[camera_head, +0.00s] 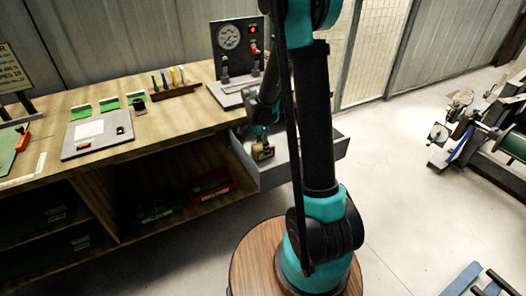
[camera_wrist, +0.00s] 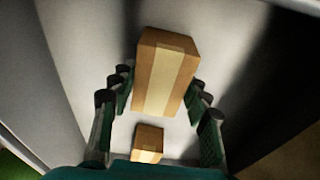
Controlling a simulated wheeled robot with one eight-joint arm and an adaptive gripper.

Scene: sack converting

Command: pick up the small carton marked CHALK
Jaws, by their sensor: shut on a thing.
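In the wrist view, a brown carton (camera_wrist: 163,75) with a paler tape strip stands between my fingertips. My gripper (camera_wrist: 160,85) is shut on this carton, with fingers on its left and right sides. A second brown carton (camera_wrist: 147,142) looks smaller and lies nearer the bottom of the wrist view, between the finger bases. No marking can be read on either carton, so I cannot tell which one says CHALK. In the head view, my gripper (camera_head: 262,137) points down at the open grey drawer (camera_head: 272,178), with a brown carton (camera_head: 263,151) at its tips.
The workbench (camera_head: 165,119) left of the drawer carries a grey board (camera_head: 97,136), a pen rack (camera_head: 175,91) and a gauge stand (camera_head: 237,50). A red bin (camera_head: 213,186) sits on the shelf below. Machinery (camera_head: 480,120) stands at the right. Open floor lies between.

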